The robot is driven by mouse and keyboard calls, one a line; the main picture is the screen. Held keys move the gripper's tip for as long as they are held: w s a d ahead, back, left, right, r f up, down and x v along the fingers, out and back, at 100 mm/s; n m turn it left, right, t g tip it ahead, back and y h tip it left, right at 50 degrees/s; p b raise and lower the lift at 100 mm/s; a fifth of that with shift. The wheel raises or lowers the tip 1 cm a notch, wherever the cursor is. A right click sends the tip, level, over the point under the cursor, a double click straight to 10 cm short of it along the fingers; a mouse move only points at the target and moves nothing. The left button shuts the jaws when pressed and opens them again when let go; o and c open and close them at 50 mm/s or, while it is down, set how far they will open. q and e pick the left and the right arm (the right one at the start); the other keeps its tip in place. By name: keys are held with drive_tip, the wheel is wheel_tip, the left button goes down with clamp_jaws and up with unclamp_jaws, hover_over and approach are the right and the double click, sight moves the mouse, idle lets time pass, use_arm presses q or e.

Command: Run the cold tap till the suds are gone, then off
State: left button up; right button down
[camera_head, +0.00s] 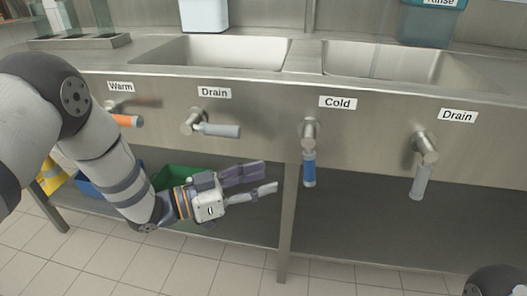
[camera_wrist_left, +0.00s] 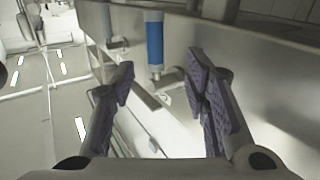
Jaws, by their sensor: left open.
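The cold tap's lever with its blue grip (camera_head: 309,170) hangs straight down below the "Cold" label (camera_head: 337,103). My left gripper (camera_head: 270,178) is open and empty, just left of the blue grip, with its fingers pointing right towards it. In the left wrist view the blue grip (camera_wrist_left: 155,42) shows beyond the open fingertips (camera_wrist_left: 158,75), apart from them. The right sink basin (camera_head: 385,62) is above the cold tap. A thin pale vertical line shows in it, and I cannot tell if it is water. I see no suds. My right gripper is not in view.
Right of the cold tap is a drain lever (camera_head: 421,178), hanging down. Left are another drain lever (camera_head: 218,130), turned sideways, and the orange warm lever (camera_head: 127,120). A table leg (camera_head: 287,225) stands below, near my left gripper. Green and blue bins sit on the lower shelf.

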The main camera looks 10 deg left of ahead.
sight(304, 168)
use_arm(q)
drive_tip(key=x, duration=0.6)
drive_tip(key=b+x, duration=0.1)
drive_tip(key=x, duration=0.5)
drive_tip(key=shift+s+d+r, duration=0.2)
drive_tip(key=shift+s+d, duration=0.05)
drive_tip(key=shift+s, duration=0.05)
drive_tip(key=shift+c, duration=0.2)
clamp_jaws()
